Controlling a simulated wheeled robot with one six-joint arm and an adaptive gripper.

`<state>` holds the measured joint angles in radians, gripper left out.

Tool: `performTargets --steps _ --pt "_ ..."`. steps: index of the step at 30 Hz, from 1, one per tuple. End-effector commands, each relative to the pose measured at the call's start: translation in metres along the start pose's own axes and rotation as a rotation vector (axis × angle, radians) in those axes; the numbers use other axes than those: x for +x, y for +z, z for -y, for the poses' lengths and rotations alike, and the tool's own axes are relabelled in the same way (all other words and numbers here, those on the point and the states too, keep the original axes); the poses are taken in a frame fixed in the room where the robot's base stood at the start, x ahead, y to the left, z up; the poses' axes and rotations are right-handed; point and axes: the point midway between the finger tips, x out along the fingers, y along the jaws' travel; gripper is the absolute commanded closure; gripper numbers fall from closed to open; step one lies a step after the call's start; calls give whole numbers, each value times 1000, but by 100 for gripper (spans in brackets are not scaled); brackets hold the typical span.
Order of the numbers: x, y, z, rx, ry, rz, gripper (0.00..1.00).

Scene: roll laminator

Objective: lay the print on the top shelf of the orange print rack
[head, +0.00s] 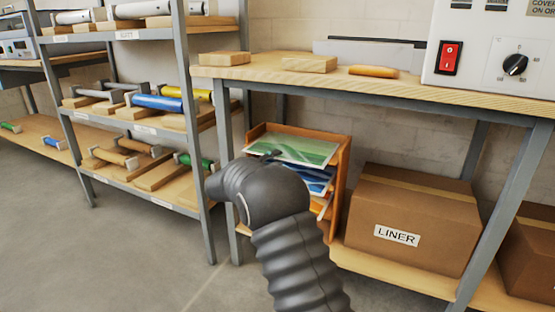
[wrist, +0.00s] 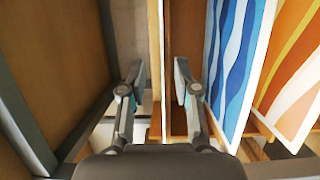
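The orange print rack (head: 342,170) stands under the bench. A green print (head: 300,149) lies on its top shelf. Blue (head: 316,180) and orange prints show on lower shelves, and both also appear in the wrist view, the blue one (wrist: 232,60) nearer the fingers than the orange one (wrist: 290,75). My gripper (wrist: 158,78) is open, with its fingers apart and no print visible between them. It points toward the rack at about top-shelf height. In the head view my arm hides most of the gripper and part of the rack; the green print cannot be made out in the wrist view.
The wooden bench top (head: 300,77) is close above the rack. A cardboard LINER box (head: 410,215) stands right of it. A grey shelf post (head: 200,150) and a bench leg (head: 227,150) stand on the left. The floor at lower left is clear.

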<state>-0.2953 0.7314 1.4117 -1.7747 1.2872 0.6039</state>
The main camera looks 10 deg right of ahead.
Motion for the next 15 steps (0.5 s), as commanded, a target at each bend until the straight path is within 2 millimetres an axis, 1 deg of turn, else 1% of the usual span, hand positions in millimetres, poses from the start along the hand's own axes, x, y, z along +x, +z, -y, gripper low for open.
performTargets --steps 1,9,12,15 --pt "-11 -1 0 -1 0 -3 69" --pt "-66 -1 0 -1 1 -3 69" --pt "-82 0 0 0 1 -1 69" --pt "-94 0 0 1 1 -1 69"
